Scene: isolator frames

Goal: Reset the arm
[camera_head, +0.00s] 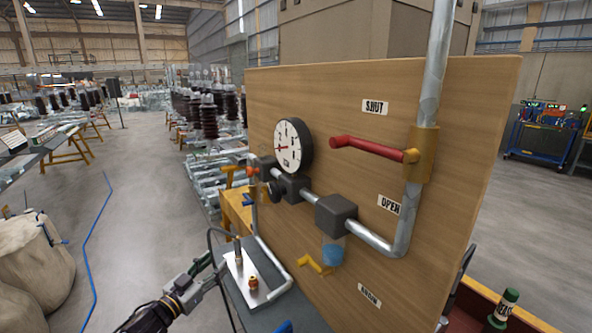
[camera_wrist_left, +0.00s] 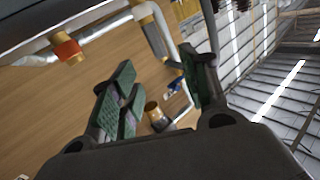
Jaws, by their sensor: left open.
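My left gripper (camera_head: 222,272) is low in the head view, in front of the lower left of the wooden panel (camera_head: 345,215). In the left wrist view its two green-padded fingers (camera_wrist_left: 163,88) stand apart with nothing held between them. My right gripper is not seen. On the panel, a red lever (camera_head: 365,147) points left from a brass valve body (camera_head: 421,155) on the grey pipe, between the SHUT (camera_head: 376,107) and OPEN (camera_head: 389,204) labels.
A round gauge (camera_head: 293,146) and dark pipe blocks (camera_head: 336,214) stick out from the panel. A yellow handle (camera_head: 314,265) sits lower down. A white plate (camera_head: 257,277) with small brass fittings lies near my left gripper. A green bottle (camera_head: 503,309) stands at lower right. Open floor lies left.

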